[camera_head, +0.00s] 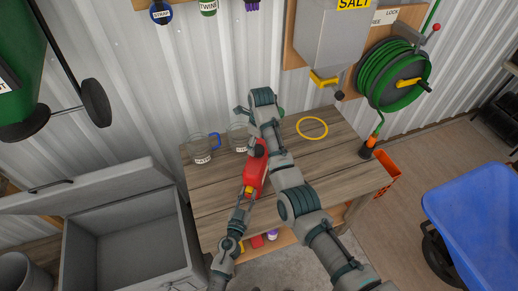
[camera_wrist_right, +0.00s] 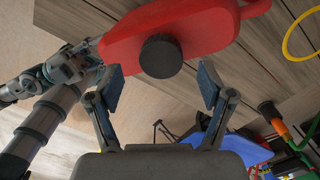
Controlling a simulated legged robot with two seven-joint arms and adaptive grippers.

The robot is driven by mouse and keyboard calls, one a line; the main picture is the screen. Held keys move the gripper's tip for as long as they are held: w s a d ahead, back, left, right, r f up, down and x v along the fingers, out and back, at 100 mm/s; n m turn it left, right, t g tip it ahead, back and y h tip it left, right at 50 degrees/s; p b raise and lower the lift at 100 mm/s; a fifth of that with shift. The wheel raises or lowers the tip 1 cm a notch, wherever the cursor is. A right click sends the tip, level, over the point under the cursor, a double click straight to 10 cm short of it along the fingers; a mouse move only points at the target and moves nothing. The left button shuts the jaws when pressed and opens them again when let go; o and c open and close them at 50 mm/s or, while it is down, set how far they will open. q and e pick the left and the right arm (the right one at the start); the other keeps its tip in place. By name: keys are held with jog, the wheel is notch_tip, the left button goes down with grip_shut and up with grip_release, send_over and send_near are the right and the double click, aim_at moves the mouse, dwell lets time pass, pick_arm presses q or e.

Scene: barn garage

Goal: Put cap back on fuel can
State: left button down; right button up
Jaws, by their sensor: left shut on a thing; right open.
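A red fuel can (camera_head: 255,172) is held up by my left gripper (camera_head: 246,194) at its lower end, over the wooden workbench. In the right wrist view the red can (camera_wrist_right: 205,28) fills the top, with my left gripper at its left end. A round black cap (camera_wrist_right: 160,56) lies against the can's face; I cannot tell how firmly it is seated. It seems to show as a dark spot in the head view (camera_head: 259,151). My right gripper (camera_wrist_right: 160,76) is open, its fingers apart on either side below the cap. My right arm partly covers the can in the head view.
The workbench (camera_head: 340,150) carries glass jars (camera_head: 202,150) at its back left and a yellow ring (camera_head: 312,128). A grey open chest (camera_head: 130,240) stands left, a blue wheelbarrow (camera_head: 475,215) right. A hose reel (camera_head: 392,75) hangs behind. The bench's right half is mostly clear.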

pick_arm(q)
jog(key=shift+a+r, duration=0.1)
jog(key=shift+a, duration=0.25)
pick_arm(e)
jog(key=r, duration=0.3)
jog(key=shift+a+r, duration=0.25)
jog(key=shift+a, duration=0.1)
pick_arm(q)
jog(key=shift+d, duration=0.2)
pick_arm(e)
jog(key=shift+d, duration=0.25)
pick_arm(q)
jog(key=c, duration=0.7)
grip_release()
jog(key=shift+d, duration=0.25)
jog(key=shift+c, duration=0.2)
pick_arm(e)
jog(key=shift+d, duration=0.25)
pick_arm(q)
jog(key=shift+s+a, duration=0.1)
jog(key=shift+a, duration=0.15)
pick_arm(e)
jog(key=shift+a, duration=0.2)
jog(key=shift+a, duration=0.1)
jog(key=shift+d, duration=0.2)
pick_arm(q)
jog(key=v, duration=1.1)
jog(key=shift+s, duration=0.4)
pick_arm(e)
jog(key=shift+a, duration=0.15)
